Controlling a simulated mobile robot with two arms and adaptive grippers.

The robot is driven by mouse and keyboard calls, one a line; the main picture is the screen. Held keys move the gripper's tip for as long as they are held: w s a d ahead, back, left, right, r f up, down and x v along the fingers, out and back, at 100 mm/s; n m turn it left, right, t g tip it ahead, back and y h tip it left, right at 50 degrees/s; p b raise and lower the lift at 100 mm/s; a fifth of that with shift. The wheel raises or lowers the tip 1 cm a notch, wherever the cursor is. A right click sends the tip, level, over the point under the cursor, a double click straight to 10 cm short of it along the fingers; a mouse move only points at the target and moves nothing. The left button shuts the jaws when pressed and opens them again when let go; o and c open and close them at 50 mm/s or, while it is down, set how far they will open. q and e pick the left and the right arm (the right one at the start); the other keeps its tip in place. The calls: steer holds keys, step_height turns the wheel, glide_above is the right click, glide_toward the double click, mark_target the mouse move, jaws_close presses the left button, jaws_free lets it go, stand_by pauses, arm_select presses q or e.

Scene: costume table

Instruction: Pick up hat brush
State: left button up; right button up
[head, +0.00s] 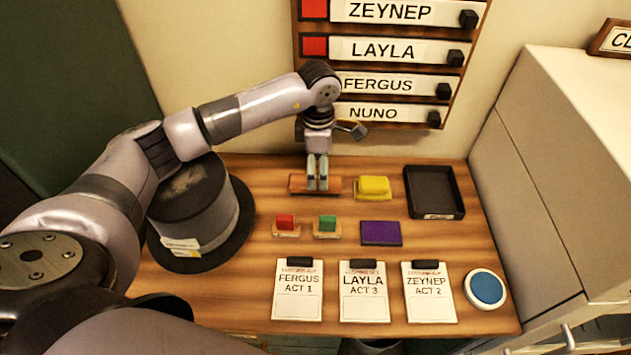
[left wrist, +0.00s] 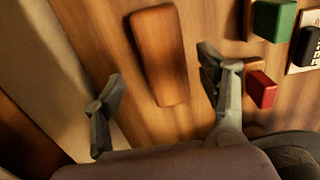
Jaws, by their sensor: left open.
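The hat brush, a brown wooden bar (head: 298,184), lies on the table near the wall, left of a yellow block. It also shows in the left wrist view as a rounded brown bar (left wrist: 160,55). My left gripper (head: 317,187) points down over the brush and partly hides it in the head view. In the left wrist view its two fingers (left wrist: 158,78) are spread apart, with the brush between and beyond them. The gripper is empty. I cannot tell its exact height above the brush. My right gripper is not in view.
A grey hat (head: 195,205) stands at left under my arm. A yellow block (head: 373,188) and black tray (head: 434,192) lie right of the brush. Red (head: 286,223) and green (head: 327,224) stamps and a purple pad (head: 381,233) lie in front. A name board (head: 390,68) hangs behind.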

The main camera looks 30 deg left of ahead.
arm_select(q)
steer(key=f, duration=0.1)
steer(key=f+p, duration=0.1)
steer(key=f, duration=0.1)
steer(key=shift+s+a+f, duration=0.15)
steer(key=shift+s+f, duration=0.15)
steer(key=shift+s, duration=0.1)
steer(key=shift+f, duration=0.4)
steer(key=shift+w, duration=0.1)
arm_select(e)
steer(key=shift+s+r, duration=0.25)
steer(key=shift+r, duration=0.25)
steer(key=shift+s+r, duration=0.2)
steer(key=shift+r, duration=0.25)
arm_select(q)
steer(key=shift+c, duration=0.2)
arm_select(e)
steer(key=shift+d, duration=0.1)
arm_select(q)
steer(key=shift+c, duration=1.3)
steer(key=c, duration=1)
steer(key=shift+c, duration=0.2)
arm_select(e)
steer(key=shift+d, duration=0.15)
arm_select(q)
steer(key=shift+r, duration=0.1)
